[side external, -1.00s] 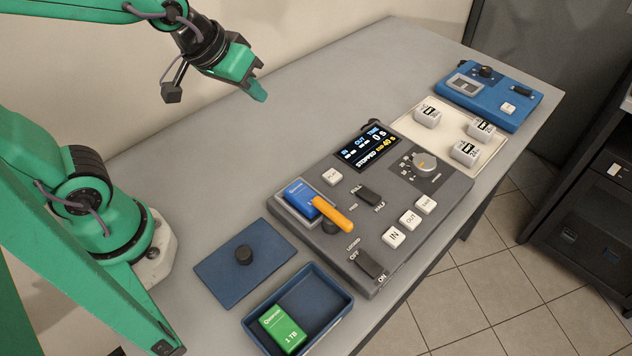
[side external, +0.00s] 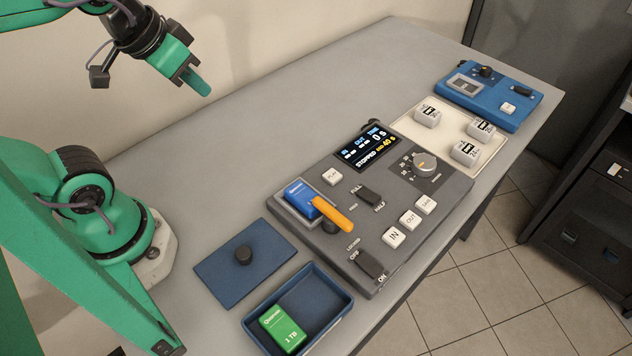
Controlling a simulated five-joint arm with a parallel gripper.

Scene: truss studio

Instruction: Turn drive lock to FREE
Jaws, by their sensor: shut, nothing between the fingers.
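The drive lock is an orange lever (side external: 333,215) on the dark grey control console (side external: 440,188). It lies across the corner of a blue drive (side external: 303,197) seated in the console's left end and points down and right, near the printed word LOCKED. My gripper (side external: 204,87) is shut and empty. It hangs in the air above the back left of the table, well up and left of the lever and apart from everything.
A blue tray (side external: 343,312) holds a green 1 TB drive (side external: 283,329). A cream tray with white blocks (side external: 405,127) and a blue device (side external: 519,112) stand far right. The table's back left is clear.

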